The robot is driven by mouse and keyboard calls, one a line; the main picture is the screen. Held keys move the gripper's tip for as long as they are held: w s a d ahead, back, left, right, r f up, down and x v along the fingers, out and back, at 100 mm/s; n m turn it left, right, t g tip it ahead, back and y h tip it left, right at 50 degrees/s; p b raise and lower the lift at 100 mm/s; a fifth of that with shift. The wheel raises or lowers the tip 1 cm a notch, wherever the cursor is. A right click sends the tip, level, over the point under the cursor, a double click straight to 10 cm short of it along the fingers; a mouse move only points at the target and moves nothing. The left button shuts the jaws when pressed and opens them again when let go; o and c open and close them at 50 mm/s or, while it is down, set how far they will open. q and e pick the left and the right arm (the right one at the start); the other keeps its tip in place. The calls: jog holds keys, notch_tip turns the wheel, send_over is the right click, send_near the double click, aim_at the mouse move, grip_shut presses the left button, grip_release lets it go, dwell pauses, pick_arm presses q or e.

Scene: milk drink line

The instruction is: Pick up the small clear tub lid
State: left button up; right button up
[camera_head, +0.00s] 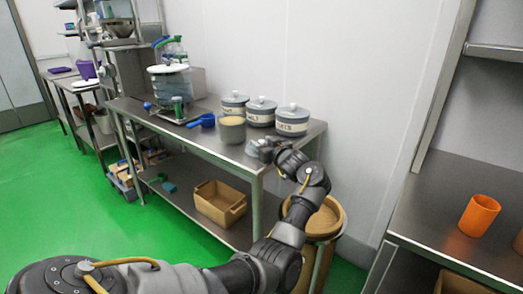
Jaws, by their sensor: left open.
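My left arm reaches up from the bottom of the head view. My left gripper (258,149) is open, over the right end of the steel table (210,140), near its front edge. I cannot make out a small clear tub lid; anything between or just behind the fingers is too small or hidden to tell. A grey tub (231,133) with pale contents stands just left of the gripper. My right gripper is not in view.
Several lidded grey pots, one at the right (292,121), stand behind the gripper. A blue scoop (203,121) lies to the left. A cardboard box (219,203) sits on the lower shelf. A brown bin (325,222) stands beside the table. An orange cup (479,215) stands on another table.

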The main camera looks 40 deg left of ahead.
pick_arm(q)
jog(key=shift+w+a+f, duration=0.1)
jog(key=shift+w+a, duration=0.15)
jog(key=shift+a, duration=0.25)
grip_shut()
